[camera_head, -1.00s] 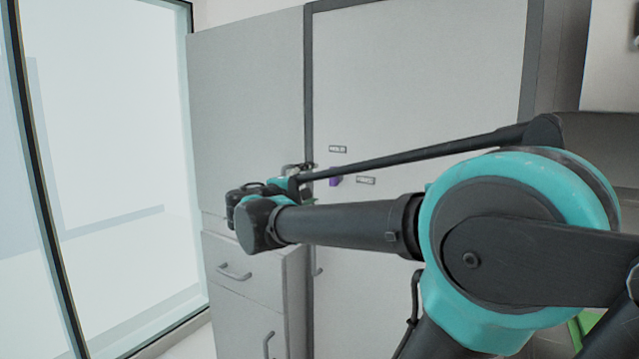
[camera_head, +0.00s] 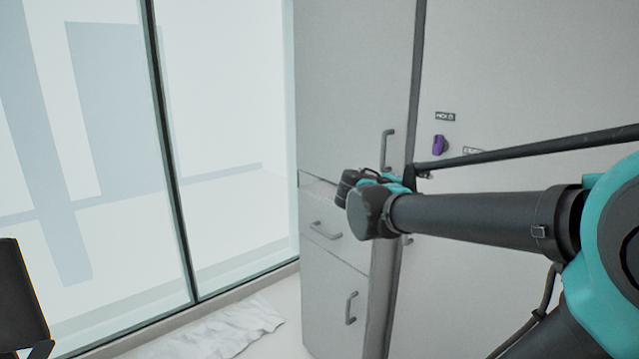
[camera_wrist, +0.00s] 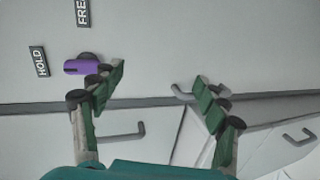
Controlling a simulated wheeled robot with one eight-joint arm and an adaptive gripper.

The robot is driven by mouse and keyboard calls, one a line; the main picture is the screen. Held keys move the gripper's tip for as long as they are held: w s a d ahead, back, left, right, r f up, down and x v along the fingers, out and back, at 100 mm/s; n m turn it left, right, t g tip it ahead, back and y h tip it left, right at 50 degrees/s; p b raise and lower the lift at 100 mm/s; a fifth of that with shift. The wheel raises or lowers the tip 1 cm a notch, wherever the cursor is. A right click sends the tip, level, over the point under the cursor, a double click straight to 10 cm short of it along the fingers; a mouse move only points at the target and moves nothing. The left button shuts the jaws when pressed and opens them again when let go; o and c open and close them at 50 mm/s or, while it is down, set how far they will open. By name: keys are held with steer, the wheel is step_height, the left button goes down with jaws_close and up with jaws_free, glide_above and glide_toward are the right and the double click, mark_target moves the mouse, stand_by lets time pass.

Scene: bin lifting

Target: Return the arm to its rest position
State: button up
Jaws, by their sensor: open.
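My gripper (camera_wrist: 160,95) is open and empty in the wrist view, its two green-padded fingers apart in front of the cabinet and wall. In the head view my dark and teal arm reaches in from the right, stretched out before the cabinet; the fingers are hidden there behind the wrist. A purple knob (camera_head: 438,145) is on the pale panel above the arm's end.
A grey cabinet (camera_head: 335,275) with handles stands behind the arm's end. Small labels (camera_head: 445,116) sit near the knob. A large window (camera_head: 230,150) fills the left. A crumpled white sheet (camera_head: 215,330) lies on the floor, and a dark object (camera_head: 20,295) stands at the left edge.

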steer(key=s+a+f+m+g+y, duration=0.1)
steer(key=s+f+m+g+y, duration=0.3)
steer(key=f, duration=0.7)
steer(key=s+f+n+y, duration=0.1)
steer(key=s+f+y, duration=0.1)
steer(key=s+f, duration=0.65)
steer(key=s+a+f+m+y, duration=0.1)
steer(key=s+a+f+y, duration=0.1)
steer(key=f, duration=0.4)
steer(key=s+a+f+m+y, duration=0.2)
steer(key=a+f+y, duration=0.2)
steer(key=a+f, duration=0.2)
steer(key=shift+s+a+f+g, duration=0.25)
steer(key=shift+s+a+g, duration=0.05)
steer(key=shift+s+a, duration=0.1)
